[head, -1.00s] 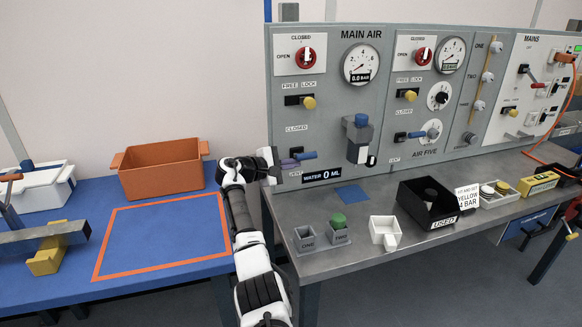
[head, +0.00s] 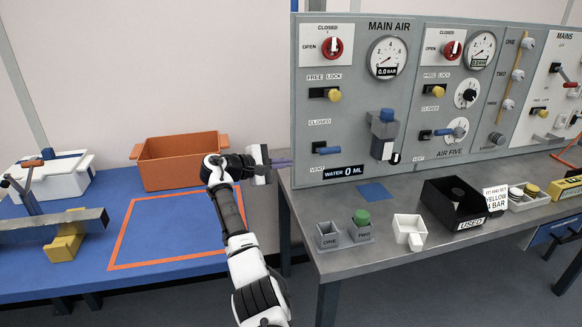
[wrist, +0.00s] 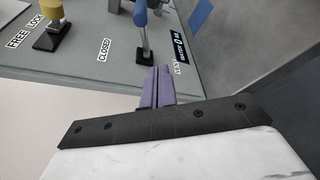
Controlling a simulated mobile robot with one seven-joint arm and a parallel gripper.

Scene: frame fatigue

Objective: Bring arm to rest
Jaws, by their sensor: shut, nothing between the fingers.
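My gripper (head: 282,163) is at the left edge of the grey panel (head: 345,100) in the head view, above the gap between the blue bench and the grey bench. Its purple fingers (wrist: 153,88) show in the wrist view pressed together, with nothing between them. The fingers point toward the panel, near the blue-handled vent lever (wrist: 141,22). That lever also shows in the head view (head: 327,150), to the right of the fingertips. I cannot tell the exact gap between fingers and panel. My arm is bent and reaches up from the bottom of the head view.
On the blue bench (head: 60,270) are an orange crate (head: 180,165), an orange-outlined square and a white bin. The grey bench (head: 345,262) holds small cups (head: 328,236), a white square cup (head: 408,230) and a black USED box (head: 450,207). The outlined square is clear.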

